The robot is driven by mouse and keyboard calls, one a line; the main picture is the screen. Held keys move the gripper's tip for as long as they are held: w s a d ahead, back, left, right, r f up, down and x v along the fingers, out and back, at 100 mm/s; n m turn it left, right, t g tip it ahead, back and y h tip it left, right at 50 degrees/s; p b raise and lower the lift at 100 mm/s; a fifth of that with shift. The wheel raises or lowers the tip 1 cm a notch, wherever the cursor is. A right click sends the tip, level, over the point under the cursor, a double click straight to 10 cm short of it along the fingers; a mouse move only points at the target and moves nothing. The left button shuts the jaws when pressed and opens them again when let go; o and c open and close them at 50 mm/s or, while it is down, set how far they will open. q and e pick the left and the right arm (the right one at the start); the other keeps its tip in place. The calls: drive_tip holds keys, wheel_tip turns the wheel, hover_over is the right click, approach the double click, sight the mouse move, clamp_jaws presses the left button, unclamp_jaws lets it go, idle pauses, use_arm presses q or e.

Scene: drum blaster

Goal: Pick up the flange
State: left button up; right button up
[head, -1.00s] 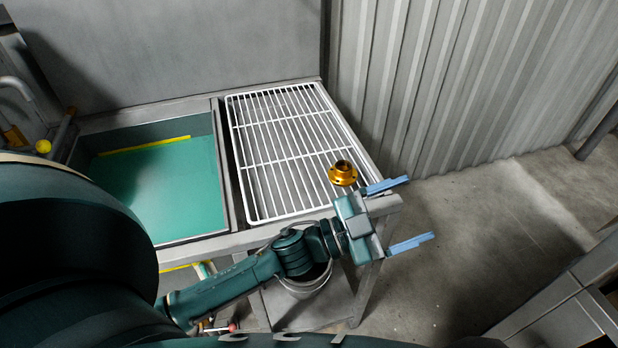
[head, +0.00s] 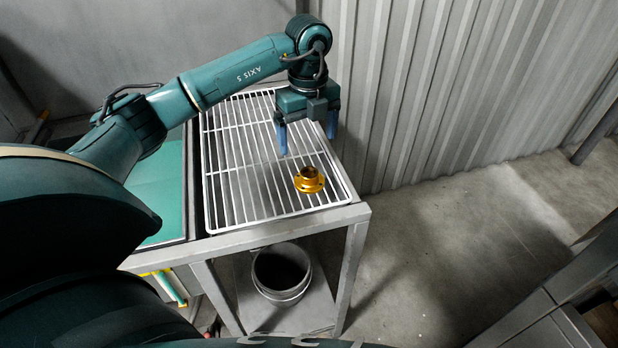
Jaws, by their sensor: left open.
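The flange (head: 309,180) is a gold ring-like part with a raised collar. It sits on the white wire rack (head: 240,208), near the rack's right front corner. My left gripper (head: 308,145) points down over the rack, behind the flange in the head view. Its two blue fingers are apart with nothing between them. The fingertips are apart from the flange. My right gripper is not in view.
A green-bottomed basin (head: 163,200) lies left of the rack, partly hidden by my arm. A grey bucket (head: 281,272) stands on the shelf below. A corrugated wall (head: 440,90) rises behind right. Grey cabinets (head: 560,290) stand at the lower right.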

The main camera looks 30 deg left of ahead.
use_arm(q)
hover_over(309, 171)
wheel_tip(309, 171, down, 5)
drive_tip(key=shift+a+r, duration=0.1)
drive_tip(key=shift+f+p, duration=0.7)
drive_tip(key=shift+f, duration=2.05)
drive_tip(key=shift+c, duration=0.3)
drive_tip(key=shift+r, duration=0.1)
drive_tip(key=c, duration=1.3)
